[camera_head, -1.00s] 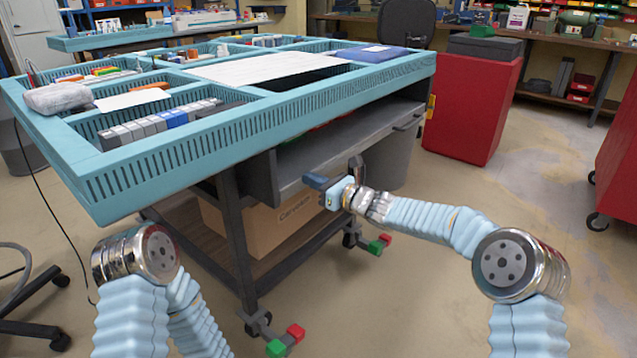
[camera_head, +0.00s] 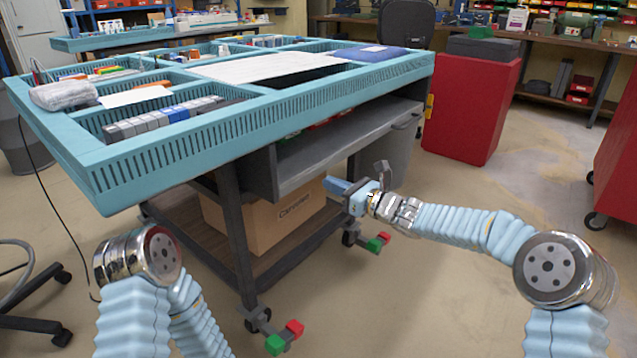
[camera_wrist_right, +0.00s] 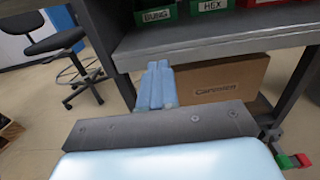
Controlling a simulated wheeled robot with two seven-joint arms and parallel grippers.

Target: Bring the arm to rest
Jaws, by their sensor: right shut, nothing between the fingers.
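My right gripper (camera_head: 338,185) is in front of the workbench, below the level of its blue tray top and to the right of the cardboard box in the head view. Its blue fingers are closed together and empty, and they also show in the right wrist view (camera_wrist_right: 157,86), pointing toward the bench. My left arm (camera_head: 140,260) shows at the lower left of the head view, but its gripper is out of the picture.
The workbench has a blue slotted tray rim (camera_head: 200,145) and a grey shelf (camera_head: 345,140) beneath. A cardboard box (camera_head: 285,212) sits on its lower shelf. A red cabinet (camera_head: 470,105) stands at the back right. The floor (camera_head: 480,185) right of the bench is open.

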